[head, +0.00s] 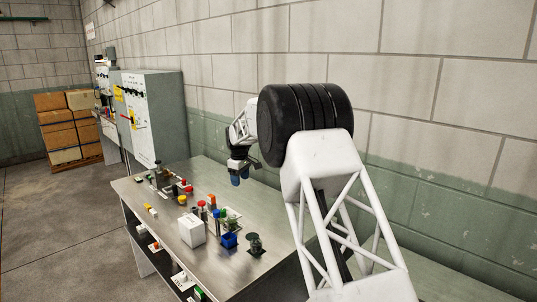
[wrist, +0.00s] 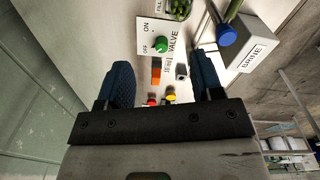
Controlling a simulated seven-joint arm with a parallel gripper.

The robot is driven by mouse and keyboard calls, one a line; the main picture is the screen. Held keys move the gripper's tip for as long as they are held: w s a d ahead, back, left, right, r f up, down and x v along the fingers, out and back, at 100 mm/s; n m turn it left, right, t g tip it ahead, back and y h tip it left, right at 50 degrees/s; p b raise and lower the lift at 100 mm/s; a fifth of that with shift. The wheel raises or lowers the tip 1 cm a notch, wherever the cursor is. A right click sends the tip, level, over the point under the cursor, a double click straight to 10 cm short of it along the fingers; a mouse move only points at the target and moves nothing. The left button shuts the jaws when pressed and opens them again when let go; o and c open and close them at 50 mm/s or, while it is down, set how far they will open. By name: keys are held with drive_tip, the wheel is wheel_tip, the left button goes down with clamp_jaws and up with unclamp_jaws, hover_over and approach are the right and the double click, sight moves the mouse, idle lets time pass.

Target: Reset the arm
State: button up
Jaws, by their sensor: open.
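My gripper (head: 239,176) hangs above the far right part of the metal table (head: 136,190) in the head view, with blue fingertips pointing down. In the wrist view my gripper (wrist: 163,82) shows its two blue fingers spread apart with nothing held between them. Beyond the fingers lies a white valve panel (wrist: 151,26) marked ON and OFF, with a green knob (wrist: 162,45). My own white arm and black joint hide part of the table's right side in the head view.
The table holds a white box (head: 192,230), a blue container (head: 229,240), a dark green-grey part (head: 254,243) and several small coloured items. Grey cabinets (head: 156,110) and stacked cartons (head: 70,127) stand beyond. A block wall runs behind.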

drive_tip(key=s+d+r+m, duration=0.2)
drive_tip(key=s+d+r, duration=0.45)
drive_tip(key=s, duration=0.45)
drive_tip(key=s+d+r+m+t, duration=0.1)
drive_tip(key=s+d+r+m, duration=0.1)
drive_tip(key=s+d+r, duration=0.65)
drive_tip(key=s+d+r+m, duration=0.2)
drive_tip(key=s+d, duration=0.4)
drive_tip(key=s, duration=0.7)
drive_tip(key=s+d+f+m, duration=0.2)
drive_tip(key=s+d, duration=0.1)
drive_tip(key=s, duration=1)
drive_tip(key=s+d+f+m, duration=0.2)
drive_tip(key=s+d+f, duration=0.1)
drive_tip(key=s, duration=0.9)
drive_tip(key=s+d+f+m+t, duration=0.1)
drive_tip(key=s+d+f+m, duration=0.1)
drive_tip(key=s, duration=1.1)
drive_tip(key=shift+s+d+f+m, duration=0.35)
drive_tip(key=shift+d+f, duration=0.15)
drive_tip(key=shift+d, duration=0.2)
